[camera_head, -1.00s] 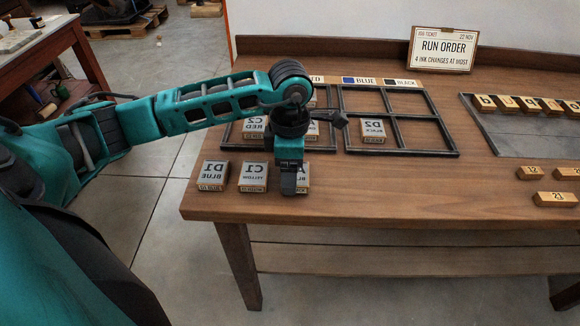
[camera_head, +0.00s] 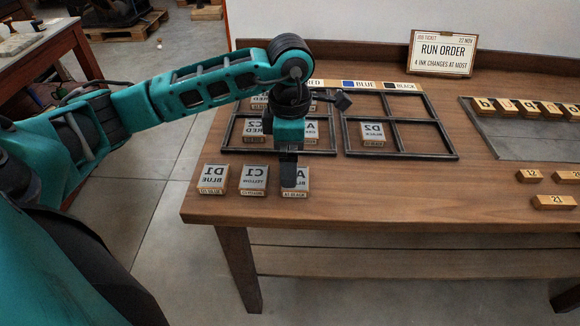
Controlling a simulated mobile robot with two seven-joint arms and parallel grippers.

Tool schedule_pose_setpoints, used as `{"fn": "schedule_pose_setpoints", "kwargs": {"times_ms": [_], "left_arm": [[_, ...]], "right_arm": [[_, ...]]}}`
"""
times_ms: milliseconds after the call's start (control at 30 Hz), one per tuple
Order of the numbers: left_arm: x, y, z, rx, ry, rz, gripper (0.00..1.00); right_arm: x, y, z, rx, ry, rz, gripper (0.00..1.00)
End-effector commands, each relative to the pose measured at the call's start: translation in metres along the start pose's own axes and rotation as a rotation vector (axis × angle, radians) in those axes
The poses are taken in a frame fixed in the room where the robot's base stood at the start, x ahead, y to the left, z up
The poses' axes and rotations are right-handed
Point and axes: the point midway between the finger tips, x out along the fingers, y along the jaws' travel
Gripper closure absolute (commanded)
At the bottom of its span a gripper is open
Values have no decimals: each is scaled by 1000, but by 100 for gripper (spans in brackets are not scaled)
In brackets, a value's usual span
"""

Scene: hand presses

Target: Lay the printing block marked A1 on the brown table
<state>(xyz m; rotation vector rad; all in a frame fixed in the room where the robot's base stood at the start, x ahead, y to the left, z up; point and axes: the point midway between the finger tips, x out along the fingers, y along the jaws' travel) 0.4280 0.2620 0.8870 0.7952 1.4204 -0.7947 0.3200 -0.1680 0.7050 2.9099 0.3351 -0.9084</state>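My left gripper (camera_head: 288,180) points down just above a grey-topped wooden block (camera_head: 302,182) at the front of the brown table (camera_head: 350,195). This block's top shows an A; the rest of its mark is hidden behind the finger. I cannot tell whether finger and block touch, or whether the gripper is open. A second block with an A (camera_head: 312,131) sits in the left black frame, partly hidden by my gripper, its number not readable. Blocks D1 (camera_head: 213,177) and C1 (camera_head: 254,178) lie on the table to the left. My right gripper is not in view.
The left frame (camera_head: 229,133) also holds block C2 (camera_head: 254,128). The right frame (camera_head: 400,154) holds block D2 (camera_head: 373,132). A run order sign (camera_head: 442,53) stands at the back. Number blocks (camera_head: 553,202) lie at the right. The table's front middle is clear.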

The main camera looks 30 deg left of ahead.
Motion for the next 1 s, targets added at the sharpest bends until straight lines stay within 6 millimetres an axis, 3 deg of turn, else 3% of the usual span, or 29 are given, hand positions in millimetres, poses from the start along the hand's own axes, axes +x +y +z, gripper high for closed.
{"fn": "schedule_pose_setpoints", "kwargs": {"times_ms": [33, 200, 400, 1000], "left_arm": [[-14, 1, 1, 0, -4, 6, 1], [-47, 1, 1, 0, -2, 4, 1], [-69, 0, 0, 0, -1, 1, 1], [-72, 0, 0, 0, 0, 0, 1]], "right_arm": [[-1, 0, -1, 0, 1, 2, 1], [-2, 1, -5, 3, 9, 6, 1], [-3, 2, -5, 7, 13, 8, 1], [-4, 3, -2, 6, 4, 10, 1]]}}
